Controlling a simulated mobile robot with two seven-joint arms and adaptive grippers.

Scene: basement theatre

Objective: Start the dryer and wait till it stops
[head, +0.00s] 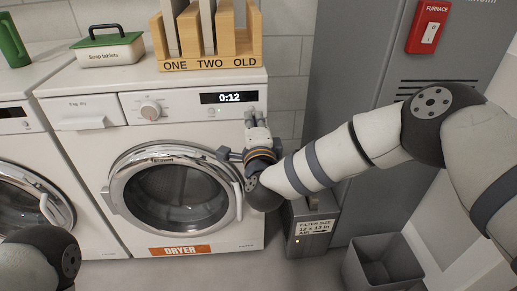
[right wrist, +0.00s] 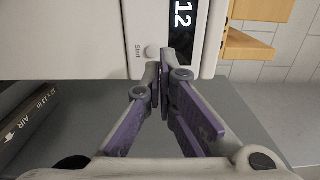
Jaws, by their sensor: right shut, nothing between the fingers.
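The white dryer (head: 188,112) stands in the middle of the head view, with an orange DRYER label at its bottom. Its round glass door (head: 175,195) looks shut; what is inside is too dark to tell. The lit display (head: 229,98) reads 0:12, and part of it shows in the right wrist view (right wrist: 182,18). The round Start button (right wrist: 151,52) is just left of the tips of my right gripper (right wrist: 164,68). This gripper is shut and empty at the panel's right end, below the display (head: 254,118). I cannot tell whether it touches the panel. My left gripper is out of frame.
A wooden rack (head: 212,65) marked ONE, TWO, OLD and a soap tablets box (head: 110,52) stand on top. Another machine (head: 30,130) is at left. A filter box (head: 312,225), a grey bin (head: 383,265) and a grey furnace cabinet (head: 345,90) are at right.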

